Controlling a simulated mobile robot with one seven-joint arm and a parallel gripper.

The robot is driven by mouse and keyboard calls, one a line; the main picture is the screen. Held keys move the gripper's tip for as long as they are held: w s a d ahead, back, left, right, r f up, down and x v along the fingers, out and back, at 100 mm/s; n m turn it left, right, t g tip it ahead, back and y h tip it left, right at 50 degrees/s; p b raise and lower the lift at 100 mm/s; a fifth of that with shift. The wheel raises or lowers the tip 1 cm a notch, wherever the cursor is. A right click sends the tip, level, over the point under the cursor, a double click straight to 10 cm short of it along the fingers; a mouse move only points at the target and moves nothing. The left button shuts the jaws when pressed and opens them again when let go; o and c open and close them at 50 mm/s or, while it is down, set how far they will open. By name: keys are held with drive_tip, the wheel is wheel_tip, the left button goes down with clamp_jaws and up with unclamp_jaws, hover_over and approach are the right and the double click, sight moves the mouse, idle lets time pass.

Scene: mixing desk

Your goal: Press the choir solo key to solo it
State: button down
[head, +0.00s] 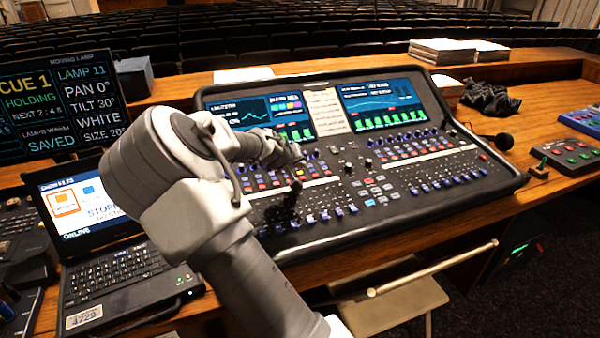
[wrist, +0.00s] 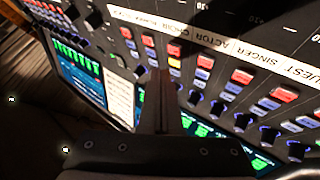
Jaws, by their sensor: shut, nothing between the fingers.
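The mixing desk (head: 370,145) stands on the wooden counter, with rows of small keys and faders. In the wrist view, its white label strip (wrist: 225,45) carries names including SINGER, ACTOR and CHOIR. Which key is the choir solo is not readable. My gripper (wrist: 158,76) is shut and empty, its fingertips over the desk close to the choir column. Whether it touches a key cannot be told.
An open laptop (head: 85,205) and a cue screen (head: 55,105) are at the left. A small side panel (head: 565,155) and a black microphone (head: 498,141) lie at the right. Papers (head: 445,50) are behind the desk. A chair (head: 390,300) is in front.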

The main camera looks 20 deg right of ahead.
drive_tip(key=shift+s+r+p, duration=0.15)
drive_tip(key=shift+r+p, duration=0.7)
drive_tip(key=shift+r, duration=0.45)
drive_tip(key=shift+s+r+p, duration=0.15)
drive_tip(key=shift+r+p, duration=0.7)
drive_tip(key=shift+r, duration=0.4)
drive_tip(key=shift+s, duration=0.3)
drive_tip(key=s+a+r+y, duration=0.2)
drive_tip(key=s+a+r, duration=0.2)
drive_tip(key=s, duration=0.8)
drive_tip(key=s+a+r+g+y+p, duration=0.1)
drive_tip(key=s+a+r, duration=0.3)
drive_tip(key=s, duration=0.9)
drive_tip(key=s+a+r+n+y+p, duration=0.1)
drive_tip(key=s+a+r+y, duration=0.3)
drive_tip(key=s, duration=0.9)
wheel_tip(320, 180, up, 2)
drive_tip(key=shift+a+r, duration=0.15)
drive_tip(key=shift+a, duration=0.05)
